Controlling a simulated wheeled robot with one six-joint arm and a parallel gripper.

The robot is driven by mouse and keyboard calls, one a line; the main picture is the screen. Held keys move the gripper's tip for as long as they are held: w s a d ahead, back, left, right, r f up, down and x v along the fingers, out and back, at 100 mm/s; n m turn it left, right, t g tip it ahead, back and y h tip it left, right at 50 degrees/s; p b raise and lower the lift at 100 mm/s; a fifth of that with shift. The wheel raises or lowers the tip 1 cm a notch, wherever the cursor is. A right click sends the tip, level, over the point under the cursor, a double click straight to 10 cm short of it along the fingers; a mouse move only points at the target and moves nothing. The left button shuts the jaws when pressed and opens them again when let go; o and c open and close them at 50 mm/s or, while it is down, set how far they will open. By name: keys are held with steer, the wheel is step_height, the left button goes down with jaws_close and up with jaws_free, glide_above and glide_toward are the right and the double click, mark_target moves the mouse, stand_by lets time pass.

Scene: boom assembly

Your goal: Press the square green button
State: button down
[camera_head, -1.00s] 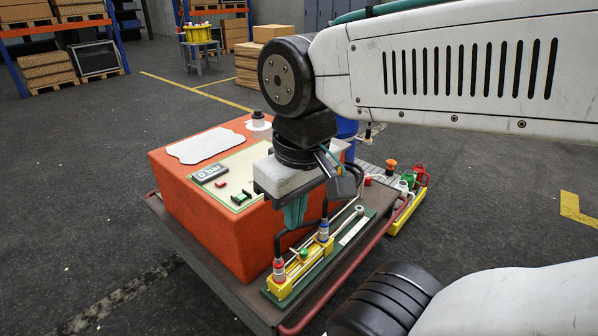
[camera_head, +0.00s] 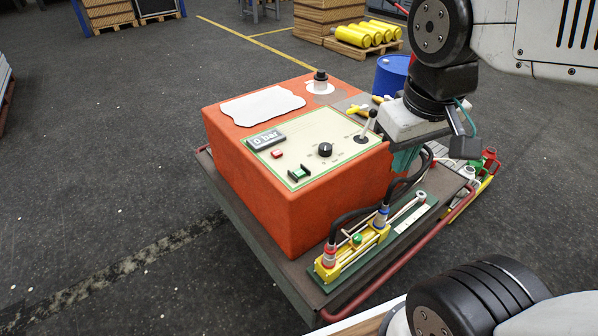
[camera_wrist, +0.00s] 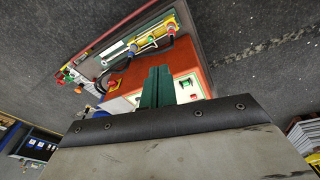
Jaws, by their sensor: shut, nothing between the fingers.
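The square green button (camera_head: 299,174) sits in a dark frame at the front corner of the pale control panel (camera_head: 328,128), on top of the orange console (camera_head: 265,205). It is in plain sight in the head view. My gripper (camera_head: 403,160) is shut and empty, with its green fingers at the right side of the console, apart from the button. In the wrist view the shut fingers (camera_wrist: 157,88) point at the orange console (camera_wrist: 190,58) and hide part of its panel.
The panel also has a red button (camera_head: 277,153), a black knob (camera_head: 325,149), a lever (camera_head: 368,124) and a "0 bar" display (camera_head: 266,140). A yellow cylinder unit (camera_head: 350,253) with hoses lies before the console. A blue barrel (camera_head: 391,75) stands behind.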

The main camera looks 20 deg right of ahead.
steer(key=w+d+f+n+t+h, duration=0.1)
steer(key=w+d+n+t, duration=0.1)
steer(key=w, duration=0.5)
steer(key=w+d+f+n+t+h, duration=0.1)
steer(key=w+d+f, duration=0.15)
steer(key=w, duration=0.55)
steer(key=n+t+y, duration=0.3)
steer(key=n+y, duration=0.4)
steer(key=n, duration=0.5)
glide_above(302, 174)
step_height(302, 174, down, 15)
steer(key=shift+f, duration=0.2)
steer(key=shift+f, duration=0.1)
steer(key=shift+f, duration=4.3)
steer(key=shift+f, duration=0.1)
steer(key=shift+w+f, duration=0.1)
steer(key=shift+f, duration=0.15)
